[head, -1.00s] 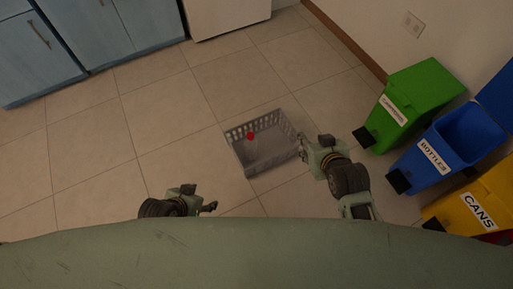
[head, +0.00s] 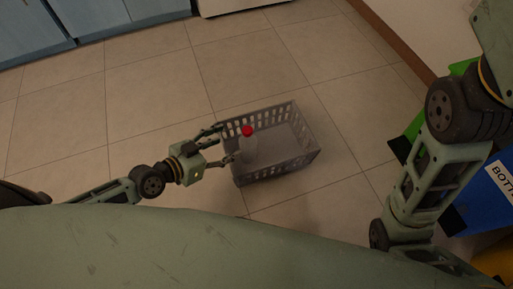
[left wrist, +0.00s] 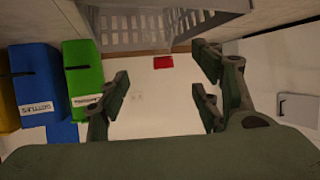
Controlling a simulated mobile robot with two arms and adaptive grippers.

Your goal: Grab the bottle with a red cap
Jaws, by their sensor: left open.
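A clear bottle (head: 247,150) with a red cap (head: 247,131) stands at the left side of a grey slotted basket (head: 289,166) on the floor. The red cap also shows in the left wrist view (left wrist: 163,62), ahead of the fingers; the bottle's body is hard to make out there. My left gripper (head: 226,144) is open and comes in from the left, its fingertips at the basket's left rim, close to the bottle. Whether the fingers touch the bottle I cannot tell. My right arm reaches up at the right edge; its gripper is out of view.
Blue bottles bin (head: 490,200) and a green bin (head: 405,142) stand at the right, partly behind my right arm. Blue cabinets (head: 90,15) stand at the back left. The tiled floor beyond and left of the basket is clear.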

